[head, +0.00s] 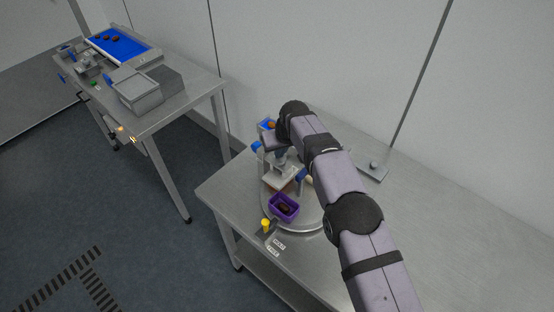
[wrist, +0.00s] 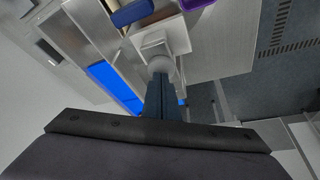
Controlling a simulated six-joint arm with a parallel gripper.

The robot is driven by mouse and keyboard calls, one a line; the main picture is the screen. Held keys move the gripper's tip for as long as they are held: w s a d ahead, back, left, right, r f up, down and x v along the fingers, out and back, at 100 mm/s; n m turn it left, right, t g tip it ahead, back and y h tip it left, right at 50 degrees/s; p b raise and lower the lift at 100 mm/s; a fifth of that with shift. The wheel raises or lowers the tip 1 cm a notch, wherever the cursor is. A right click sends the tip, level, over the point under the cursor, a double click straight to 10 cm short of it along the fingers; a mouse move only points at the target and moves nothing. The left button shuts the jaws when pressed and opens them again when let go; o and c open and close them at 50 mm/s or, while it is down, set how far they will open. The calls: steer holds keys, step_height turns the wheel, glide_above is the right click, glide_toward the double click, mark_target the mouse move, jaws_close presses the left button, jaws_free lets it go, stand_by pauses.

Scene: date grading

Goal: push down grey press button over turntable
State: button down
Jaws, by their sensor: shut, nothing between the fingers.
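The turntable (head: 305,222) is a round metal disc on the near steel table. A pale grey press block (head: 281,175) stands over its far side. In the wrist view the block (wrist: 178,36) carries a rounded grey button (wrist: 161,65). My gripper (head: 281,154) is above the press and points down. In the wrist view my gripper (wrist: 160,80) has its dark blue fingers together, with nothing held. The fingertips overlap the button in the picture; I cannot tell whether they touch it. A purple tray (head: 273,207) with a dark date sits on the near side of the turntable.
A small yellow knob (head: 266,224) is at the near table's front edge. A flat plate with a small knob (head: 373,168) lies at the back right. A second steel table (head: 185,95) at the left holds a blue tray (head: 98,50) and grey bins. The table's right side is clear.

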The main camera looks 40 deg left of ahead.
steer(key=shift+f+b, duration=0.45)
steer(key=shift+f, duration=0.3)
steer(key=shift+s+d+f, duration=0.15)
steer(key=shift+d+f, duration=0.05)
steer(key=shift+f, duration=0.1)
stand_by(0.4)
steer(key=shift+a+r+p, duration=0.2)
steer(key=shift+r+p, duration=1.2)
steer(key=shift+r, duration=2.35)
